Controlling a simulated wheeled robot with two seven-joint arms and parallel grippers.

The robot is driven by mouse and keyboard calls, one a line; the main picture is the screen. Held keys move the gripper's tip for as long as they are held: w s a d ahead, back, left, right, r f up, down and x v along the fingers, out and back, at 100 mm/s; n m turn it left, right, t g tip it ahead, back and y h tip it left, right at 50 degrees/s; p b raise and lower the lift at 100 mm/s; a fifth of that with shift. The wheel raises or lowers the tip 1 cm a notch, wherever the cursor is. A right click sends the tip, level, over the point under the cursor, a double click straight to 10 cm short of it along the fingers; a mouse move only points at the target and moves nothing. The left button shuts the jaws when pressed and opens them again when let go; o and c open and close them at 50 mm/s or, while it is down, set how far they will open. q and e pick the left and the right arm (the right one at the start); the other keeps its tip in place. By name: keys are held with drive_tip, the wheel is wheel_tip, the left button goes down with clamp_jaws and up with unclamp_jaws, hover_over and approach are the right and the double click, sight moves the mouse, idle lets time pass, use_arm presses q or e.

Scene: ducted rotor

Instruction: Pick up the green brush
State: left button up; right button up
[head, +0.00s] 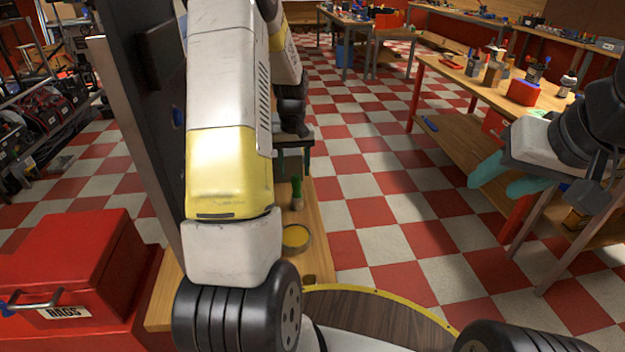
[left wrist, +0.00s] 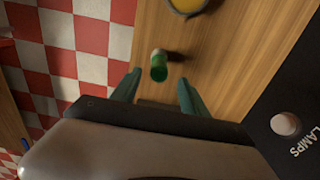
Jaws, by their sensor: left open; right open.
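The green brush (head: 296,186) stands upright on a narrow wooden bench (head: 325,230), green end up and a pale part below. In the left wrist view the brush (left wrist: 158,68) shows between and slightly beyond the two teal fingertips, with wood visible around it. My left gripper (head: 294,168) is open and empty, pointing down above the brush; I cannot tell the exact height gap. My right gripper (head: 494,187) is open and empty, off to the right by the long workbench. My left arm hides part of the bench.
A round dish with yellow contents (head: 296,237) sits on the bench near the brush. A dark cabinet labelled LAMPS (left wrist: 285,125) stands close beside the bench. The checkered floor (head: 380,210) is open to the right.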

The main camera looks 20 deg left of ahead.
sight(296, 187)
use_arm(q)
drive_tip(key=f, duration=0.7)
drive_tip(key=shift+s+d, duration=0.15)
drive_tip(key=shift+d, duration=0.05)
clamp_jaws()
